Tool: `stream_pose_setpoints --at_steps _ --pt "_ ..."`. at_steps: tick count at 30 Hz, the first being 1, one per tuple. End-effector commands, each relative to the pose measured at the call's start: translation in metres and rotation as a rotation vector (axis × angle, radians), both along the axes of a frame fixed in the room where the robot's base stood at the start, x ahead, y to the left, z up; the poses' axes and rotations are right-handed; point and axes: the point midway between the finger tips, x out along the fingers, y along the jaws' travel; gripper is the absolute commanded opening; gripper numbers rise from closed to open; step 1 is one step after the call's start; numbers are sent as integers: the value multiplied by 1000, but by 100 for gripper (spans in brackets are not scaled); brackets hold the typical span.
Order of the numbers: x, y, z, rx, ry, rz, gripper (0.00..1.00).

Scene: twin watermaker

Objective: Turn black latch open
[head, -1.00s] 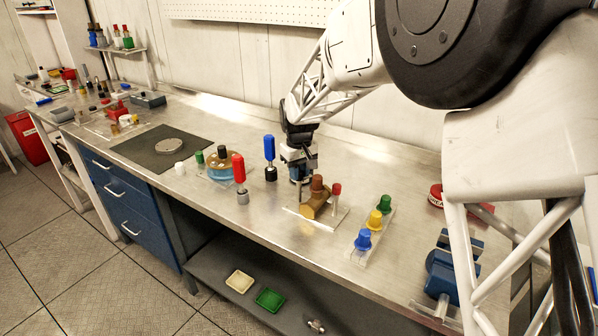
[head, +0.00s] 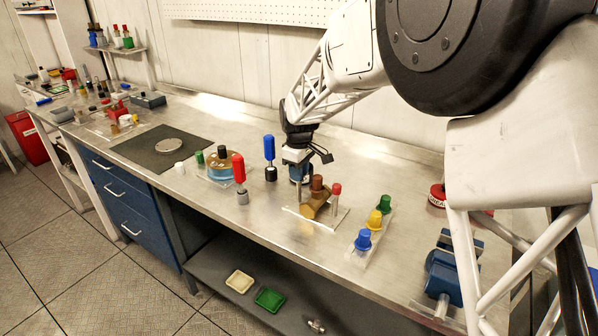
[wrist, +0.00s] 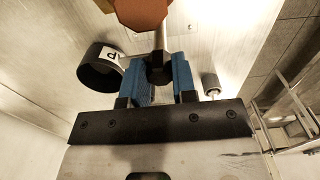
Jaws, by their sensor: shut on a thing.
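My gripper (head: 299,181) points down behind the brass-coloured fitting (head: 312,210) with a brown cap (head: 317,183), in the middle of the bench. In the wrist view my gripper (wrist: 163,82) has its blue pads on both sides of a small black piece, the black latch (wrist: 159,68), and is shut on it. A thin metal rod runs from the latch towards the reddish-brown cap (wrist: 142,12) at the top edge. In the head view the latch is hidden by the gripper, and its turn angle cannot be told.
A red-topped post (head: 336,191) stands close right of the fitting. Blue (head: 363,239) and yellow (head: 375,219) knobs stand nearer the front edge. A blue-handled tool (head: 269,152) and a red-handled tool (head: 239,169) stand to the left. The wrist view shows a labelled black cylinder (wrist: 97,72) at left.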

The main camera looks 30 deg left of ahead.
Motion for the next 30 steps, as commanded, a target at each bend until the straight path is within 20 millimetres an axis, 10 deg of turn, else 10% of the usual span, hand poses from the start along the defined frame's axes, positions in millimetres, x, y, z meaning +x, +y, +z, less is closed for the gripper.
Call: stream_pose_setpoints --at_steps 5,6,11,30 --pt "0 0 1 0 -1 0 2" --pt "0 0 1 0 -1 0 27" --pt "0 0 0 0 -1 -1 51" --pt "0 1 24 1 -2 -1 51"
